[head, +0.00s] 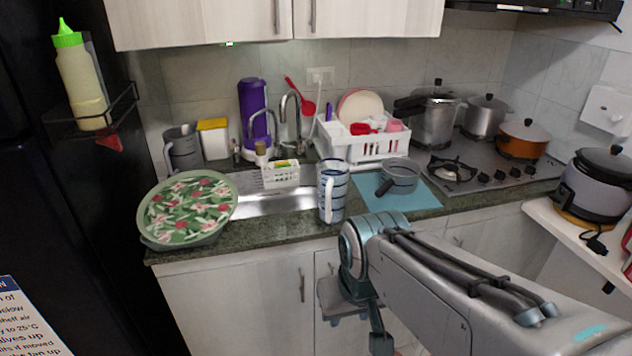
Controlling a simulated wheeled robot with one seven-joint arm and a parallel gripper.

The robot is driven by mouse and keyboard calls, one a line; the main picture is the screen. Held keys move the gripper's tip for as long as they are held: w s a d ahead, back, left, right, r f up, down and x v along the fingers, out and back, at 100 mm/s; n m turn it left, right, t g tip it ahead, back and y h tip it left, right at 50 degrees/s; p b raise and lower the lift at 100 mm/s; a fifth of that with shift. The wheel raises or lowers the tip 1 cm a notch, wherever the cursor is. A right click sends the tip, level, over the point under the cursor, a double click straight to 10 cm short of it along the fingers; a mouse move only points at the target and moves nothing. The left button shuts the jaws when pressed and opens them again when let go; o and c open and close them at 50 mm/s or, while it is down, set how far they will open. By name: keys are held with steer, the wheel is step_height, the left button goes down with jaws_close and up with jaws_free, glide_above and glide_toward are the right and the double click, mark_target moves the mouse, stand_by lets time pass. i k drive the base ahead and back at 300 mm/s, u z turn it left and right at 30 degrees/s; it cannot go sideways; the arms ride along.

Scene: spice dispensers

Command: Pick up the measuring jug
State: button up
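My gripper (360,322) hangs below my wrist in front of the lower cabinets, lower than the counter top and nearer to me than the jug. It is apart from the jug and no object shows in it. The fingertips are partly hidden and small, so their opening is unclear.
A grey saucepan (402,177) on a blue mat (420,198) stands right of the jug. A floral tray (188,207) lies left of the sink (275,203). A white dish rack (362,146) is behind. A grey jug (183,150) stands at the back left.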

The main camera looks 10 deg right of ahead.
mark_target(333, 172)
steer(key=z, duration=0.35)
steer(key=i, duration=0.9)
steer(key=z, duration=0.65)
